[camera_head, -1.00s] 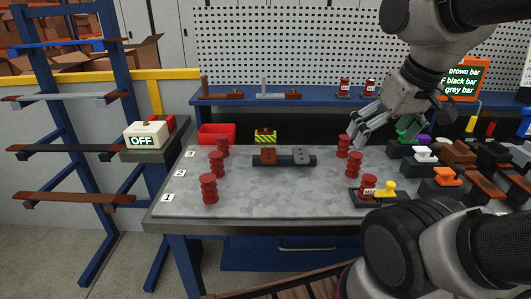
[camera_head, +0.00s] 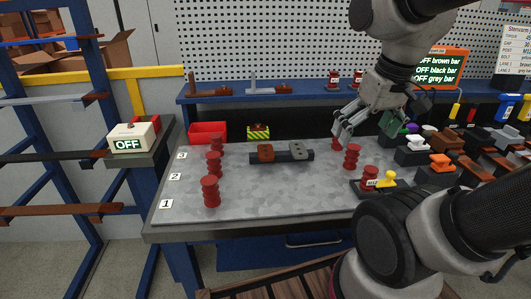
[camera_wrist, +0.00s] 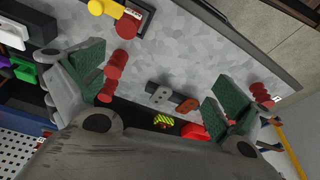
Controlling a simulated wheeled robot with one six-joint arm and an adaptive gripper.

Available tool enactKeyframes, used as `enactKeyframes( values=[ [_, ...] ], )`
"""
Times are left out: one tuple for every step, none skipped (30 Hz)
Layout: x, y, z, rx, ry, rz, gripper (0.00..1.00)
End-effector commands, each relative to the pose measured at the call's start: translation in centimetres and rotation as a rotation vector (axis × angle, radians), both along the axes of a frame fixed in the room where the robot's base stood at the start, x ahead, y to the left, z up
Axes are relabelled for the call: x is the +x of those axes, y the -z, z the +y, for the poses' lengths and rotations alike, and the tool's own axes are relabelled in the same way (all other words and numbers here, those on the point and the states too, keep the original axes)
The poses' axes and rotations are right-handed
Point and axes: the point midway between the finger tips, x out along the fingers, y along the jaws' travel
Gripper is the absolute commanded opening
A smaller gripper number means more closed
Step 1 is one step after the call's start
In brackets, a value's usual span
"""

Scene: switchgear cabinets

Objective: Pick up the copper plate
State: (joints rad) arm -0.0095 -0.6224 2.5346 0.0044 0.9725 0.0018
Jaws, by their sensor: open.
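A reddish-brown plate (camera_head: 265,152), the most copper-like small piece on the bench, sits at the left end of a dark bar (camera_head: 282,158). A grey plate (camera_head: 299,150) sits at the bar's right end. In the wrist view the brown plate (camera_wrist: 188,105) and grey plate (camera_wrist: 160,95) show between the spread fingers, farther off. My gripper (camera_head: 350,130) is open and empty, up and to the right of the bar, over the back right red insulators (camera_head: 352,157). Brown pieces (camera_head: 449,138) also stand at the right, so which is the copper plate is uncertain.
Red insulators (camera_head: 210,191) stand in a row at the bench's left. A red bin (camera_head: 208,132) and a striped block (camera_head: 258,132) are behind. A base with a yellow knob (camera_head: 386,179) stands front right. A rack with long bars (camera_head: 50,154) is left. The bench's front middle is clear.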

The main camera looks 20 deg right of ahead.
Motion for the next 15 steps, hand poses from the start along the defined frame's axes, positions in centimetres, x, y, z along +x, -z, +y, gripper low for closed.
enactKeyframes(
  values=[
    [0.4,0.3,0.1,0.004,0.000,0.020,1.00],
    [0.7,0.4,0.2,0.007,0.000,0.031,1.00],
    [1.2,0.6,0.4,0.011,0.001,0.047,1.00],
    [1.6,0.8,0.5,0.016,0.002,0.059,1.00],
    [1.9,0.9,0.6,0.021,0.003,0.072,1.00],
    [2.5,1.1,0.8,0.028,0.007,0.088,1.00],
    [3.0,1.4,1.0,0.038,0.017,0.102,1.00],
    [3.6,1.6,1.3,0.048,0.029,0.116,1.00],
    [4.4,1.9,1.6,0.063,0.052,0.136,1.00],
    [5.1,2.2,1.9,0.077,0.076,0.152,1.00],
    [5.8,2.5,2.2,0.094,0.108,0.169,1.00],
    [7.0,3.0,2.8,0.118,0.159,0.193,1.00],
    [8.0,3.4,3.2,0.139,0.208,0.214,1.00],
    [9.0,3.9,3.7,0.163,0.267,0.235,1.00],
    [10.4,4.6,4.4,0.196,0.353,0.262,1.00]
  ],
)
